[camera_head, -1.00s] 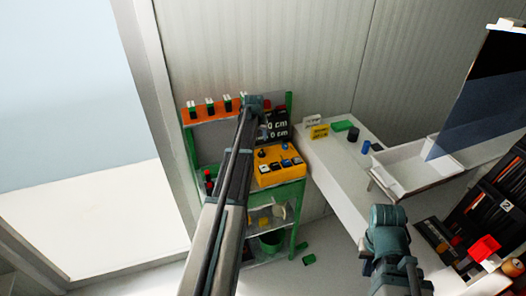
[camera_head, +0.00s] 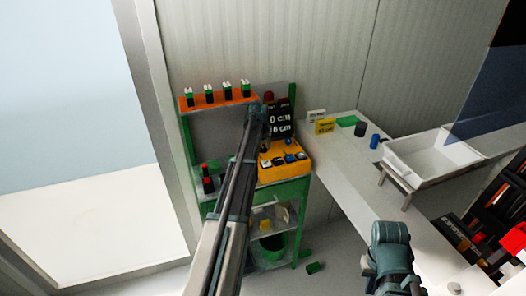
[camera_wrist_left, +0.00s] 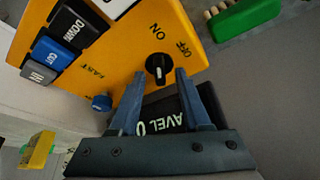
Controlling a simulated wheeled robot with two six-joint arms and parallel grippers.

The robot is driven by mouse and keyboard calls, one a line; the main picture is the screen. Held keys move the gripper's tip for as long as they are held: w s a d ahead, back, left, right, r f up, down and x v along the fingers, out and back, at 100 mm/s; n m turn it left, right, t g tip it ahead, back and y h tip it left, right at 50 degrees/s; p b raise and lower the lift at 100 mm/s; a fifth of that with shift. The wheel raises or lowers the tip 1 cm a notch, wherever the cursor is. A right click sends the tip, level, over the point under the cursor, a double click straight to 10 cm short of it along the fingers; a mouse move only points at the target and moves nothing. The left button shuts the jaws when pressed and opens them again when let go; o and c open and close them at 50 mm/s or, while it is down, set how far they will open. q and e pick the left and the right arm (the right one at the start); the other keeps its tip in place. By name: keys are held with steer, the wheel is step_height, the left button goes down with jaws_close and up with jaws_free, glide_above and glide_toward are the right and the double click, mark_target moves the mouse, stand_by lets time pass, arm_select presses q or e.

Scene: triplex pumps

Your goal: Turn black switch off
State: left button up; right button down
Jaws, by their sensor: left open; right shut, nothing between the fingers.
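The black switch (camera_wrist_left: 157,69) is a round knob with a white mark on the yellow control box (camera_wrist_left: 120,50), near the ON and OFF labels, in the left wrist view. The box also shows in the head view (camera_head: 283,173). My left gripper (camera_wrist_left: 160,74) is open, with its two blue fingertips on either side of the knob; whether they touch it I cannot tell. In the head view my left gripper (camera_head: 258,118) is at the box's back left, its fingers hard to make out. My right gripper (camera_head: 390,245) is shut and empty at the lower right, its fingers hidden.
A black display (camera_head: 281,118) stands behind the box. The box has other buttons and a blue knob (camera_wrist_left: 102,102). An orange shelf (camera_head: 218,104) with several green-black items is at the left. A white table (camera_head: 360,175) with a white tray (camera_head: 425,160) is at the right.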

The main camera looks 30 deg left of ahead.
arm_select(q)
steer(key=shift+f, duration=0.1)
jaws_close()
stand_by(0.4)
steer(key=shift+a+m+h, duration=0.1)
steer(key=shift+m+h, duration=0.5)
steer(key=shift+m, duration=1)
jaws_free()
